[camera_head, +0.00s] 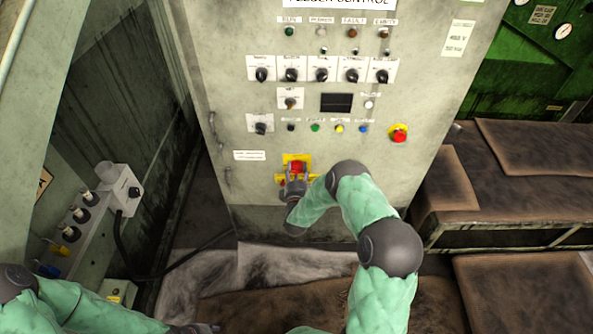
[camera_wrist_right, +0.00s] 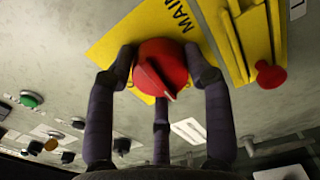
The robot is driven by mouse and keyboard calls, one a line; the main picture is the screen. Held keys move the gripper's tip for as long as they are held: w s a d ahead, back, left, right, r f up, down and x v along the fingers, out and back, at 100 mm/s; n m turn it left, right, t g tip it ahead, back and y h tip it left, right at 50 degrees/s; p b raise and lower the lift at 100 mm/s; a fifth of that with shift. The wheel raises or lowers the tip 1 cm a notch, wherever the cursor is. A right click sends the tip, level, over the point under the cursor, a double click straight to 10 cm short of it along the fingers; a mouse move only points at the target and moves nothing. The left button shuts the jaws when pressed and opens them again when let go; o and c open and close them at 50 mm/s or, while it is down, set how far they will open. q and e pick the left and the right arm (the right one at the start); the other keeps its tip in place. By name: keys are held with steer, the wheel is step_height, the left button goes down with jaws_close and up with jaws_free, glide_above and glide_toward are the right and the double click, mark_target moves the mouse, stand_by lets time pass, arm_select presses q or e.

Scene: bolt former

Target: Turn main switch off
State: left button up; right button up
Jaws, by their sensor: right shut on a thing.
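The main switch is a red rotary knob (camera_head: 297,167) on a yellow plate (camera_wrist_right: 116,40), low on the front of the grey control cabinet. In the right wrist view the knob (camera_wrist_right: 160,68) has a raised grip bar, which runs at a slant in the picture. The word "MAIN" shows on the plate. My right gripper (camera_head: 294,184) is shut on the knob. Its dark fingers (camera_wrist_right: 160,85) stand around the knob, one at each side and one below.
The cabinet (camera_head: 225,90) carries rows of black selector knobs, small coloured buttons and a red emergency stop (camera_head: 399,134) on yellow. A red pin-like part (camera_wrist_right: 271,76) sits beside the switch plate. Brown padded benches (camera_head: 520,205) stand right. A grey box with a cable (camera_head: 122,190) is left.

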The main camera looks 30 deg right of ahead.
steer(key=shift+s+d+f+n, duration=0.15)
steer(key=shift+d+n, duration=0.05)
steer(key=shift+n, duration=0.2)
steer(key=o, duration=0.9)
steer(key=shift+o, duration=1.4)
steer(key=shift+d, duration=0.1)
steer(key=shift+s+a, duration=0.2)
steer(key=shift+a, duration=0.1)
steer(key=v, duration=1.1)
steer(key=shift+s+a, duration=0.15)
